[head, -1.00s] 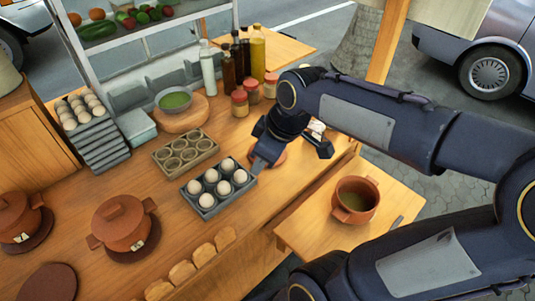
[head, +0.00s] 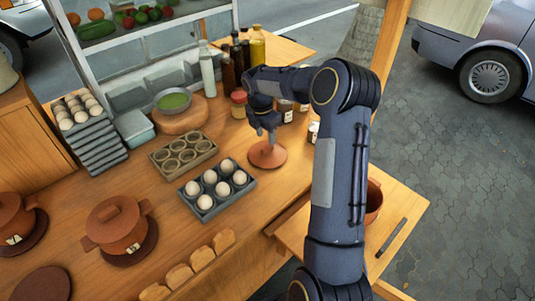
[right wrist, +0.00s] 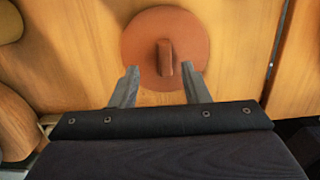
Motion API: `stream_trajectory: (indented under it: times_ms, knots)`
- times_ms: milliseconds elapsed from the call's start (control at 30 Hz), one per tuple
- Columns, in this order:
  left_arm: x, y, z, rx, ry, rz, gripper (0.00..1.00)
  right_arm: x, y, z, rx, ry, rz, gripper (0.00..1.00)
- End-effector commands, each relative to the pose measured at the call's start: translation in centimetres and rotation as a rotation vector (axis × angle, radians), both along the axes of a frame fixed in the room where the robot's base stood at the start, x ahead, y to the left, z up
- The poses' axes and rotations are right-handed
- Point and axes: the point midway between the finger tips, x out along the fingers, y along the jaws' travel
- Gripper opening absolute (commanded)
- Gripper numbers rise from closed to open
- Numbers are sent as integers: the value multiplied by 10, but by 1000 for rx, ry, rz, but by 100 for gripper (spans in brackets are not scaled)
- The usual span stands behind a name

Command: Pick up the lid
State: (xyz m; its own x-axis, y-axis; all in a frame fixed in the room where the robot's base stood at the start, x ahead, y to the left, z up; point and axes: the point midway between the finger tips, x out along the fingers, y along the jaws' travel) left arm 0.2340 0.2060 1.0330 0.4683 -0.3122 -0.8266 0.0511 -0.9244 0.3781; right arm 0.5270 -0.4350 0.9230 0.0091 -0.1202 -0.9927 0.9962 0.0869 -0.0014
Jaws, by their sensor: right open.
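The lid (head: 267,155) is a round terracotta disc with a raised bar handle. It lies flat on the wooden counter, right of the egg tray. It also shows in the right wrist view, where the lid (right wrist: 137,42) has its handle upright in the middle. My right gripper (head: 266,137) is above the lid, pointing down. In the right wrist view the open fingers (right wrist: 158,78) sit on either side of the handle's near end, with nothing between them. I cannot tell whether they touch the lid. My left gripper is not in view.
A tray of eggs (head: 206,203) and a mold with round cups (head: 183,155) stand left of the lid. Jars and bottles (head: 257,48) stand behind it. A lidded pot (head: 117,228) is at left. A brown pot (head: 374,202) on the side table is partly hidden by my arm.

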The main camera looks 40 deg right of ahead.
Motion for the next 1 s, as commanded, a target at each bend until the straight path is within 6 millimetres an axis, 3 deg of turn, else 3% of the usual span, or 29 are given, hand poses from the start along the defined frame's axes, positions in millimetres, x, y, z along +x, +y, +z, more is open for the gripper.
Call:
stream_trajectory:
  times_ms: [300,600,900,1000]
  knots:
    - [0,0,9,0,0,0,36,-7,-1,-42,0,1,-1,42]
    - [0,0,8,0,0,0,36,-6,-2,-47,-1,-1,-1,40]
    - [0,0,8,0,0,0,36,-6,-2,-46,0,-1,-2,1]
    - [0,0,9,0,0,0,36,-6,-2,-46,0,-2,-2,0]
